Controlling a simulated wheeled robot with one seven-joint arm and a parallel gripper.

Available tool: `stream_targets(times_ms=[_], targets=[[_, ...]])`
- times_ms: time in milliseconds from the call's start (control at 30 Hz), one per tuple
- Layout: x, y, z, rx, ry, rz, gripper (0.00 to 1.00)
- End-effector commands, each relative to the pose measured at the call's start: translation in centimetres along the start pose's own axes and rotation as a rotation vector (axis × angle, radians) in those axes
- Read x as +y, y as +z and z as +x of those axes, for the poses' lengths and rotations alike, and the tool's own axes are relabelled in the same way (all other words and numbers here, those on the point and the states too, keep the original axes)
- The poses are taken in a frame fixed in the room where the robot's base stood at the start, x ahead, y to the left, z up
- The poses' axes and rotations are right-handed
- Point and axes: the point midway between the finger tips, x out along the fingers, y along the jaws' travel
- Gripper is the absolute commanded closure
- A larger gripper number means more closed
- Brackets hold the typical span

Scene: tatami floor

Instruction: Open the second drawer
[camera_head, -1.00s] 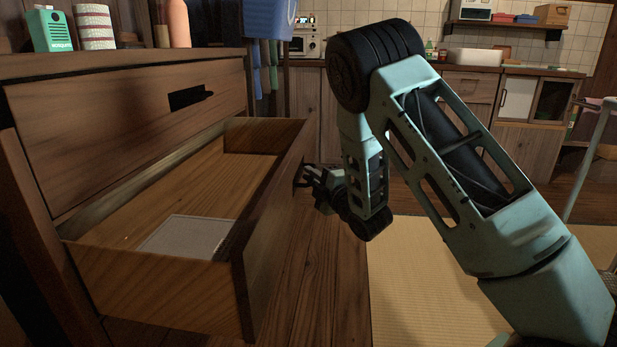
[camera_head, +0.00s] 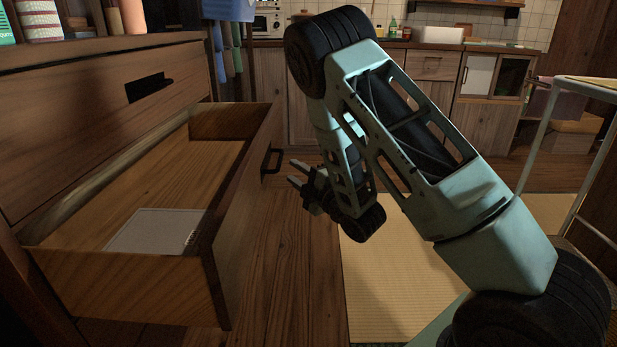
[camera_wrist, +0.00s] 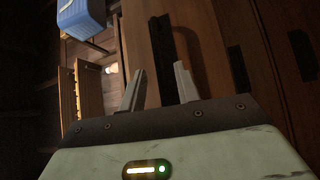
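The second drawer (camera_head: 222,240) of the wooden chest is pulled well out, below a closed top drawer (camera_head: 100,115). A flat, pale notebook-like item (camera_head: 155,231) lies inside it near the front-side corner. The drawer's dark handle (camera_head: 272,160) shows on its front face. My gripper (camera_head: 293,173) is just right of the handle, apart from it, with its fingers pointing toward the drawer front. In the wrist view my gripper (camera_wrist: 161,84) has its two fingers spread with nothing between them. A dark bar, which may be the handle, lies beyond the fingertips.
Several items, including a striped can (camera_head: 40,18), stand on the chest top. A tatami mat (camera_head: 400,285) lies right of the wooden floor. A pale metal-framed stand (camera_head: 540,125) is at the right. Kitchen cabinets (camera_head: 430,95) line the back.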

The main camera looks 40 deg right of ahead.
Motion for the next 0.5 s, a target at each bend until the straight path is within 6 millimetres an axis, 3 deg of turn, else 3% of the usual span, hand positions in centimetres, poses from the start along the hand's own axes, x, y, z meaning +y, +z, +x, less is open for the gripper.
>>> stream_targets(times_ms=[200,500], targets=[[-0.1,0.1,-3.6,-0.002,-0.004,0.0,0.68],[0.0,0.0,-4.9,0.0,0.0,0.0,0.68]])
